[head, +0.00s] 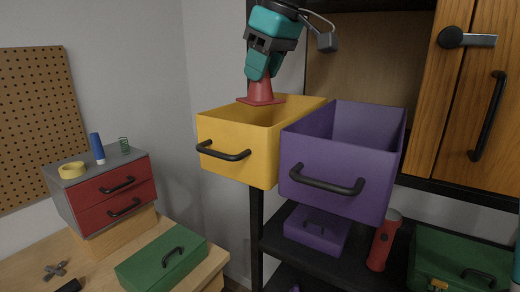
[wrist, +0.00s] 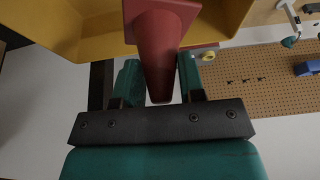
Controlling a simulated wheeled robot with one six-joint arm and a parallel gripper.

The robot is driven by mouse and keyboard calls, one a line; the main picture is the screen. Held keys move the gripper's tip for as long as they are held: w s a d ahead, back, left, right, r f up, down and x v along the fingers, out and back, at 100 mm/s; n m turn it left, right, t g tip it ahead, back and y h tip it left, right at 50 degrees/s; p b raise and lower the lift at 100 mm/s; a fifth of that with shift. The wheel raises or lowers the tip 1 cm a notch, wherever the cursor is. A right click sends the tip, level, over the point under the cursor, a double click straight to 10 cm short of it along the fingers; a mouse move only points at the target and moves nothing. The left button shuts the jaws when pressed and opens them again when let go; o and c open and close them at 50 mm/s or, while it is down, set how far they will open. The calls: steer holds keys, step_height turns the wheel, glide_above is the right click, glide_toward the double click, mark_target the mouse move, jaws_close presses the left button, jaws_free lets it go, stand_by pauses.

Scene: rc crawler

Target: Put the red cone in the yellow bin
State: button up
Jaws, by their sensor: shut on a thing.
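The red cone (head: 261,92) is upright, its wide square base down, near the top of the yellow bin (head: 248,136) at its back left rim. My gripper (head: 262,74) is shut on the cone's upper part from above. In the wrist view the cone (wrist: 160,50) sits between the two fingers (wrist: 158,80), its base overlapping the yellow bin (wrist: 95,28). I cannot tell exactly how far the base is above the rim or whether it touches it. The bin's front has a black handle, and its floor is hidden in the head view.
A purple bin (head: 340,150) stands right beside the yellow one. A wooden cabinet door (head: 485,110) is at the right. Below are a purple box (head: 318,230), a red flashlight (head: 383,243) and green boxes. A red drawer unit (head: 110,190) stands on the left table.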

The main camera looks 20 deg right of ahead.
step_height(320, 180, down, 11)
steer(key=shift+s+b, duration=0.1)
steer(key=shift+b, duration=0.3)
steer(key=o, duration=1)
steer(key=shift+r, duration=0.1)
steer(key=p+v, duration=0.1)
steer(key=v, duration=1.1)
steer(key=shift+p, duration=0.3)
